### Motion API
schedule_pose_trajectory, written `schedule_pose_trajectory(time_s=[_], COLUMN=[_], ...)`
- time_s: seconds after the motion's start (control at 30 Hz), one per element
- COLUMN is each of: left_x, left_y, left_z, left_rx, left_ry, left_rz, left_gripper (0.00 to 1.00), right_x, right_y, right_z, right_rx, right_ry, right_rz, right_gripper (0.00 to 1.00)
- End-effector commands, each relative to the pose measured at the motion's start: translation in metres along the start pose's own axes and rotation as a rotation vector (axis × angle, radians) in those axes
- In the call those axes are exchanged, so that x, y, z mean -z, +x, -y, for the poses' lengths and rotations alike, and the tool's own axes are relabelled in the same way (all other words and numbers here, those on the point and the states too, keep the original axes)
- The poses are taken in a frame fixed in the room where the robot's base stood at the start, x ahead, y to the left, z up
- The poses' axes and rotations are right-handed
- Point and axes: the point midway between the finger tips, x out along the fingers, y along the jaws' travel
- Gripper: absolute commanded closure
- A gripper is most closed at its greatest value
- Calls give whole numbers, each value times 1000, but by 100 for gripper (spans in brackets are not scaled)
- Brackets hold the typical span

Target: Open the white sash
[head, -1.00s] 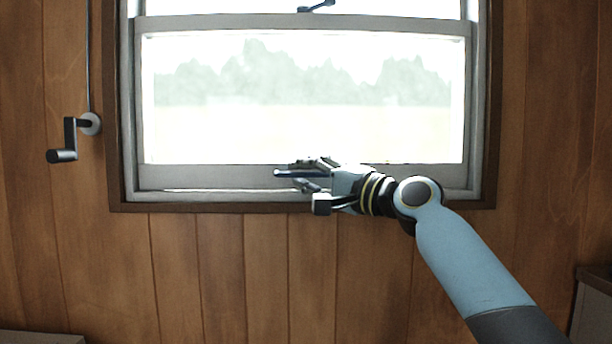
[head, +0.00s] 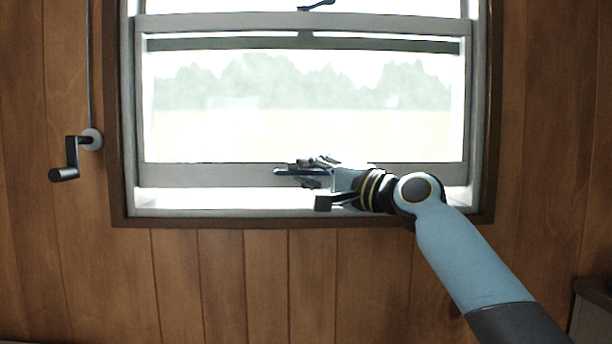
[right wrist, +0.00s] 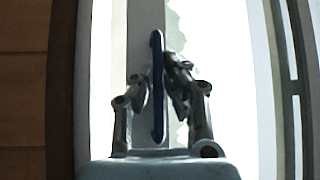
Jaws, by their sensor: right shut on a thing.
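The white sash (head: 215,175) is the lower pane of the window and looks pale grey against the light. It stands raised, with a bright open gap between its bottom rail and the sill (head: 230,212). A dark blue handle (head: 287,171) sticks out from the middle of the bottom rail. My right gripper (head: 315,171) is shut on this handle, its arm coming in from the lower right. In the right wrist view the handle (right wrist: 158,120) lies between the two fingers. My left gripper is not in view.
A dark latch (head: 317,5) sits at the top of the window. A crank handle (head: 68,160) with a cord is on the wooden wall (head: 230,280) to the left. A dark-topped cabinet (head: 593,300) stands at the lower right. The wall below the window is clear.

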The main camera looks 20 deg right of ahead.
Motion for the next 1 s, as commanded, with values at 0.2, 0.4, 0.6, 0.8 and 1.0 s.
schedule_pose_trajectory(time_s=[0.2, 0.4, 0.6, 0.8, 1.0], left_x=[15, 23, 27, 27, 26], left_y=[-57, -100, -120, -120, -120], left_z=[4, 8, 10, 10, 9], left_rx=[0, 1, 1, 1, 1], left_ry=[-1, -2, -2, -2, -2], left_rz=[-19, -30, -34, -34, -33], left_gripper=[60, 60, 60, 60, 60], right_x=[10, 17, 20, 20, 19], right_y=[9, 15, 19, 19, 18], right_z=[69, 117, 140, 140, 139], right_rx=[9, 8, 5, 3, 2], right_ry=[-6, -5, -4, -3, -3], right_rz=[-4, -4, -3, -3, -3], right_gripper=[100, 100, 100, 100, 91])
